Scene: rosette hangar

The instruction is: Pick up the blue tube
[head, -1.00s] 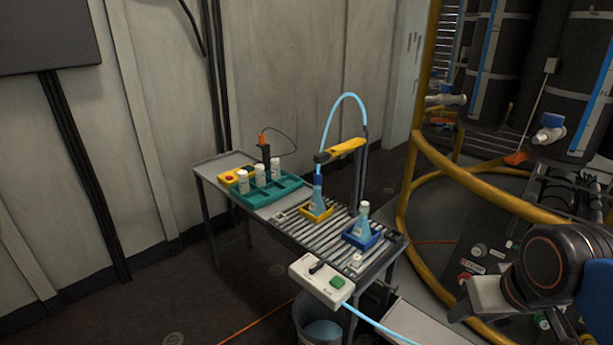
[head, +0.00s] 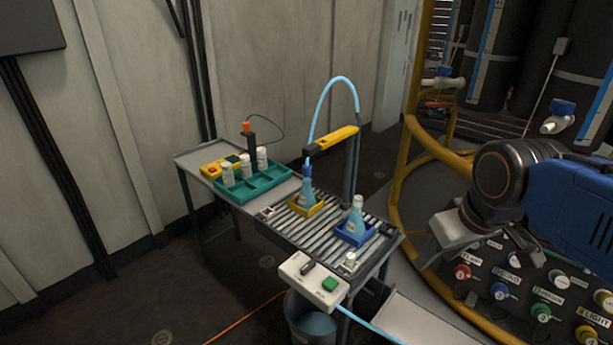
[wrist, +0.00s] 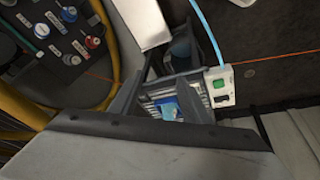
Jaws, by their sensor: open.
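A light blue tube (head: 336,82) arches from the top of a post down to a yellow nozzle arm over a bottle. Another light blue tube (head: 375,325) runs from under a white control box down to the right; a tube beside the box also shows in the wrist view (wrist: 207,22). I cannot tell which one the task names. My gripper (head: 485,250) is open at the right, apart from both tubes, with nothing seen between its fingers. In the wrist view a large grey part fills the bottom and hides part of the bench.
The bench holds a roller bed (head: 315,228), a green tray (head: 285,180) with white bottles, and blue bottles in yellow and blue holders. The control box (head: 313,283) has a green button. A bucket (head: 310,325) stands below. A yellow rail (head: 440,150) and labelled knobs are at right.

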